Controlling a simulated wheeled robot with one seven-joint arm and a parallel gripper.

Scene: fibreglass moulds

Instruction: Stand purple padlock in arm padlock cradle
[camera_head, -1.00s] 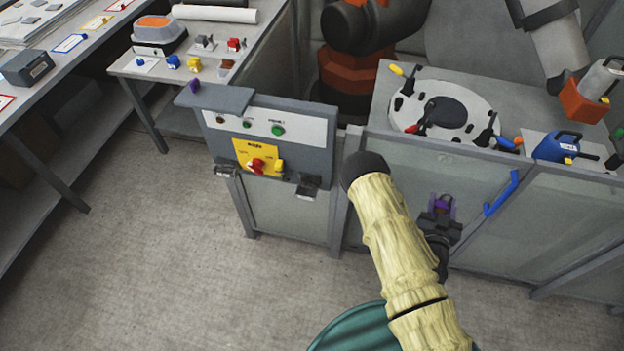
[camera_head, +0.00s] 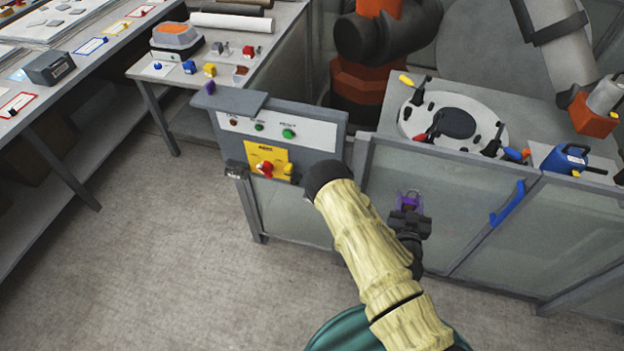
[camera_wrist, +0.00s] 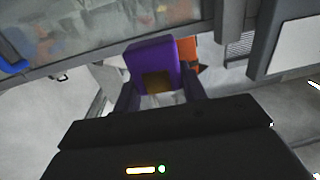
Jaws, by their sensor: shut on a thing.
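The purple padlock (camera_head: 408,196) is held in my gripper (camera_head: 408,208), in front of the grey fence panels and right of the control box. In the wrist view the purple padlock (camera_wrist: 150,58) sits between the fingers of my gripper (camera_wrist: 158,92), with a brownish patch on its near face. My gripper is shut on it. I cannot tell which thing is the arm padlock cradle.
The control box (camera_head: 320,138) with a yellow plate (camera_head: 268,157) stands left of my gripper. A side table (camera_head: 150,73) holds several small coloured pieces. A blue handle (camera_head: 508,203) juts from the fence (camera_head: 470,195). The floor (camera_head: 150,250) at left is clear.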

